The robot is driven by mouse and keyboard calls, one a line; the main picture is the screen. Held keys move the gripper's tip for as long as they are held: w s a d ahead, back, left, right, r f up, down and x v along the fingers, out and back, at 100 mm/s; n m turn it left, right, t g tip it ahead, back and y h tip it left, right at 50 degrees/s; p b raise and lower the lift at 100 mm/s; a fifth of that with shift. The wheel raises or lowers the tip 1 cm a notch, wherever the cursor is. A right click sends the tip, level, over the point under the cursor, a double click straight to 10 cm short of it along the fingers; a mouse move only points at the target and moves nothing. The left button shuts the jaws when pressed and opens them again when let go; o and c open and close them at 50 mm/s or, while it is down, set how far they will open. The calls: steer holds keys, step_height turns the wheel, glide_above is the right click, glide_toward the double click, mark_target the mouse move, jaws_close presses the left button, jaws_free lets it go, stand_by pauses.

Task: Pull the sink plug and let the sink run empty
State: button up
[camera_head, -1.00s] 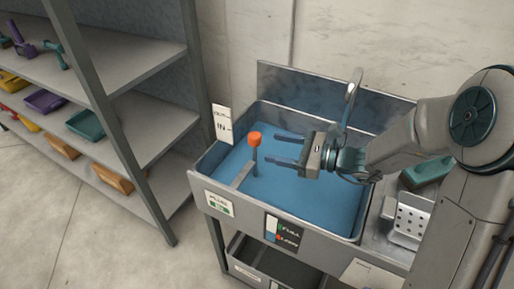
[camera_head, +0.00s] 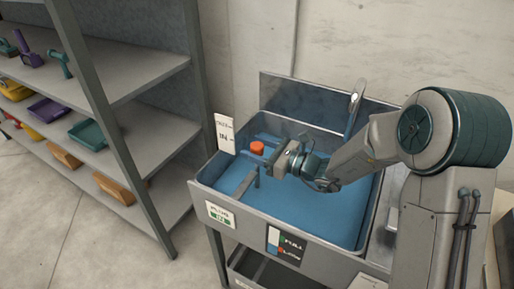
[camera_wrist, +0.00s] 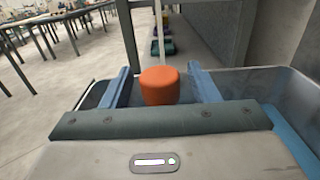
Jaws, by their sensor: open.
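The sink (camera_head: 205,176) holds blue water (camera_head: 320,222). The plug's orange knob (camera_head: 257,148) stands upright on a grey stem at the sink's left side, above the water. My gripper (camera_head: 250,151) is open, and its fingers reach to either side of the knob. In the wrist view the knob (camera_wrist: 160,86) sits between the two blue-grey fingers, with a visible gap on each side. The lower stem and drain are hidden. A label (camera_head: 219,214) on the sink front reads PLUG IN in green.
A FULL/LOW level gauge (camera_head: 286,246) is on the sink front. A white IN sign (camera_head: 225,133) stands at the sink's left back corner. The tap (camera_head: 354,108) rises at the back. A shelf rack (camera_head: 150,150) with coloured trays stands left.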

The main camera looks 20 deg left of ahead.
jaws_close()
steer(key=shift+w+r+p, duration=0.1)
steer(key=shift+r+p, duration=1.25)
steer(key=shift+r, duration=1.2)
jaws_free()
steer(key=shift+d, duration=0.1)
steer(key=s+d, duration=0.1)
steer(key=d, duration=1.2)
steer(key=shift+s+d+b, duration=0.15)
steer(key=shift+d+b, duration=0.15)
steer(key=shift+b, duration=0.1)
